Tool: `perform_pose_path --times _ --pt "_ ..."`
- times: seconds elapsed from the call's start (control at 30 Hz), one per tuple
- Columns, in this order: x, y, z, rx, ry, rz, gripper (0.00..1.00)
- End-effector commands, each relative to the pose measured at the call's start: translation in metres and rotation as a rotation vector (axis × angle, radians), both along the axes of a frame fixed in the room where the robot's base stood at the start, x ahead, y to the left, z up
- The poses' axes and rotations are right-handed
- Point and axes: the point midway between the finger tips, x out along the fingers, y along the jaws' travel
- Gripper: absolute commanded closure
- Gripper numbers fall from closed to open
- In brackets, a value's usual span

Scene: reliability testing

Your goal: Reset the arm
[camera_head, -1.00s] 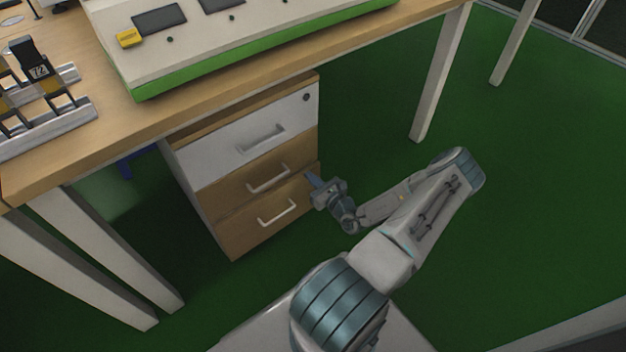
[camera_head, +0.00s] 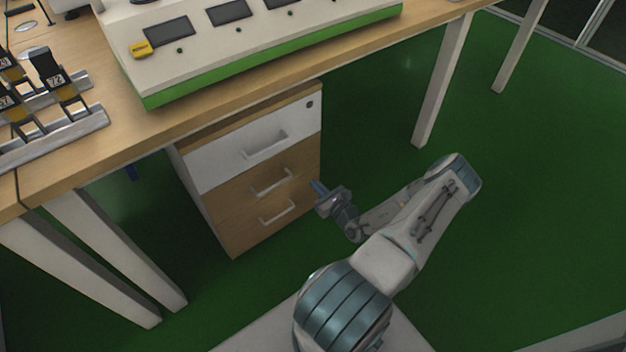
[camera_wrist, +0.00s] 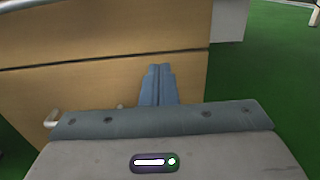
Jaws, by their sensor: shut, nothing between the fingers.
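My gripper (camera_head: 317,187) is near the right edge of the drawer cabinet (camera_head: 258,162), in front of its lower wooden drawers, with the arm folded to the right. In the wrist view its blue fingers (camera_wrist: 158,84) are together and empty, with the wooden drawer fronts (camera_wrist: 110,83) behind them. I cannot tell whether the fingertips touch the cabinet.
The wooden table (camera_head: 135,135) stands above the cabinet, bearing a white and green panel (camera_head: 270,50) and metal racks with black and yellow parts (camera_head: 50,125). White table legs (camera_head: 445,80) stand around. The green floor (camera_head: 540,200) at right is clear.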

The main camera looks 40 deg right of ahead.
Motion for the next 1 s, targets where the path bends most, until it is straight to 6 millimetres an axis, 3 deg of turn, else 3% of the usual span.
perform_pose_path --times 0.2,0.43,0.83,0.93,1.0 --pt "-0.055 -0.002 0.003 0.003 0.003 -0.001 1.0" --pt "-0.09 -0.002 0.001 0.002 0.003 0.003 1.0" --pt "-0.1 -0.002 0.001 0.0 0.002 0.008 1.0" --pt "-0.096 0.0 0.014 -0.02 0.001 0.048 1.0" --pt "-0.09 0.005 0.034 -0.051 0.002 0.11 1.0"
